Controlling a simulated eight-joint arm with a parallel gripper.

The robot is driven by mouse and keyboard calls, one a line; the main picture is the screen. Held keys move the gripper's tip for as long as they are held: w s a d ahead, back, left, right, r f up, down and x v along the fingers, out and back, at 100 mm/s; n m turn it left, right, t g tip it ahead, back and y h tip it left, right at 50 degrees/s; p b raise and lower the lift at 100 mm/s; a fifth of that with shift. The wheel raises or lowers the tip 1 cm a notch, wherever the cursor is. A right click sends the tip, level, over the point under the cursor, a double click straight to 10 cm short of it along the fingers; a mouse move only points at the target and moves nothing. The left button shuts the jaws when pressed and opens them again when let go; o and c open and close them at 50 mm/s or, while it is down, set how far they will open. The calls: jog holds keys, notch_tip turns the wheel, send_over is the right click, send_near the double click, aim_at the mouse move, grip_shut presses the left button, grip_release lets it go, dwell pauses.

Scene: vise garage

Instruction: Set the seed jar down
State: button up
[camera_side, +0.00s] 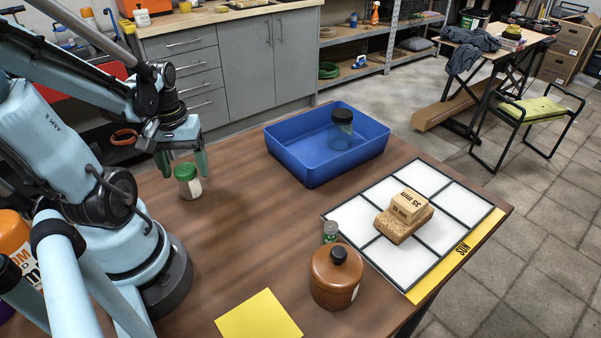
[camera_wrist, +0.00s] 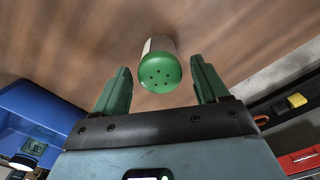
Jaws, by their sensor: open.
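A small jar with a green lid and a pale body (camera_side: 188,188) appears to stand upright on the brown table, close to my arm. In the wrist view its green lid (camera_wrist: 158,73) shows several small holes. I cannot tell for sure that it is the seed jar. My gripper (camera_side: 182,167) is open above and around the lid, pointing down. In the wrist view the gripper's two green fingers (camera_wrist: 160,66) are spread on either side of the jar, with a gap on both sides. Nothing is held.
A blue bin (camera_side: 300,165) holds a clear jar with a dark lid (camera_side: 341,130). A white gridded panel (camera_side: 445,185) carries a cork block (camera_side: 402,224) and a "35 mm" block (camera_side: 408,205). A small grey jar (camera_side: 330,232), brown pot (camera_side: 336,280) and yellow sheet (camera_side: 258,316) lie nearer. The table's middle is clear.

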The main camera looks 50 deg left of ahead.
aim_at(185, 168)
jog(key=shift+r, duration=4.2)
jog(key=w+d+m+t, duration=0.7)
jog(key=w+d+m, duration=0.4)
jog(key=w+d, duration=0.3)
jog(key=shift+d+r, duration=0.15)
jog(key=shift+d, duration=0.95)
